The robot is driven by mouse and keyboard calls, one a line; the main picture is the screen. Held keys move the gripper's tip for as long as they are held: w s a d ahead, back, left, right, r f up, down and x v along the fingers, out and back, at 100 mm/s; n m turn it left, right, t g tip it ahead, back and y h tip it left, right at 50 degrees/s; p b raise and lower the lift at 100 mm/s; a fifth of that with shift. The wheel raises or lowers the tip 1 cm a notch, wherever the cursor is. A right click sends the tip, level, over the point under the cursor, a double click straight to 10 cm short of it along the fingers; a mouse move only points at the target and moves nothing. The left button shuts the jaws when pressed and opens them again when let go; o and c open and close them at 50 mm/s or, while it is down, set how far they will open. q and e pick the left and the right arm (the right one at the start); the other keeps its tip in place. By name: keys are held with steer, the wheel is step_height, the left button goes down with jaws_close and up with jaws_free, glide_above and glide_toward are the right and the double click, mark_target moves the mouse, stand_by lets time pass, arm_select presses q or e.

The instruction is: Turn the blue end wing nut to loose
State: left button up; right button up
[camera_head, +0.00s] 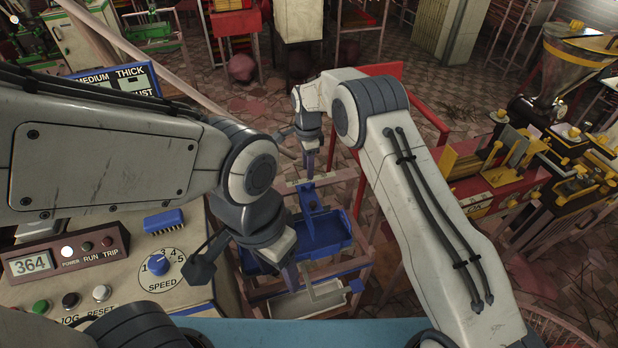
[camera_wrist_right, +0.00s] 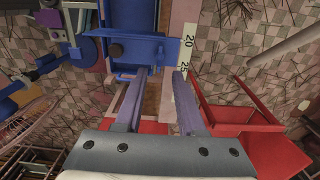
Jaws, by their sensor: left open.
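A blue extruder part (camera_head: 325,232) sits below my right gripper in the head view. Its blue body also shows in the right wrist view (camera_wrist_right: 135,48). I cannot pick out the blue end wing nut for sure; a blue round part (camera_wrist_right: 84,52) shows left of the body in the wrist view. My right gripper (camera_head: 307,172) points down above the far side of the blue part. In the wrist view its fingers (camera_wrist_right: 163,74) stand apart with nothing held between them. My left gripper (camera_head: 290,280) is open at the near side of the blue part; its fingertips are partly hidden.
A control panel with a blue speed knob (camera_head: 158,265) stands at the left. A red frame (camera_head: 402,72) lies behind my right arm, and a red bench with yellow fittings (camera_head: 490,185) stands at the right. A scale strip (camera_wrist_right: 187,50) runs beside the blue body.

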mark_target(308, 187)
step_height(308, 187, down, 6)
steer(key=shift+r+p, duration=0.15)
steer(key=shift+p, duration=0.7)
steer(key=shift+f, duration=0.65)
jaws_close()
